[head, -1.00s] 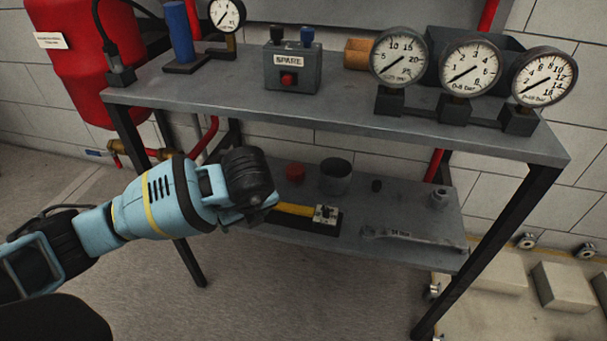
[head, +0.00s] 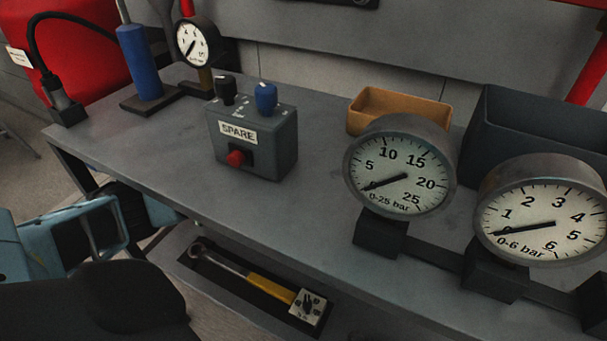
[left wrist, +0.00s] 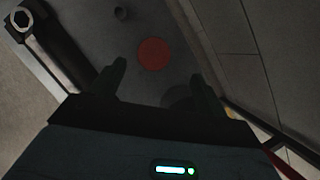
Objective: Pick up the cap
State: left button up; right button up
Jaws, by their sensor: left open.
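A round red cap (left wrist: 153,53) lies on the grey lower shelf (left wrist: 95,27) in the left wrist view. My left gripper (left wrist: 157,82) is open and empty, its two dark fingers pointing towards the cap. The cap shows beyond the fingertips, roughly between their lines, and does not look touched. In the head view the cap and my left gripper are hidden; only part of my left arm shows at the left edge. My right gripper is in neither view.
A wrench with a yellow grip (head: 270,288) lies in a dark tray on the lower shelf. The workbench top (head: 300,215) overhangs that shelf. It carries the SPARE box (head: 262,150), gauges (head: 402,170) and an orange bin (head: 385,108). A dark round thing (left wrist: 178,97) sits near one finger.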

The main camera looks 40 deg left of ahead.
pick_arm(q)
jog(key=shift+b+x, duration=0.55)
jog(key=shift+x, duration=0.7)
jog(key=b+x, duration=0.2)
jog(key=x, duration=0.1)
jog(key=s+x, duration=0.1)
jog(key=x, duration=0.1)
jog(key=shift+f+b, duration=0.2)
jog(key=shift+b, duration=0.2)
jog(key=shift+r, duration=0.1)
jog(key=shift+c, duration=0.5)
jog(key=c, duration=1.1)
jog(key=shift+o, duration=0.2)
jog(key=shift+a+r, duration=0.1)
jog(key=shift+r, duration=0.05)
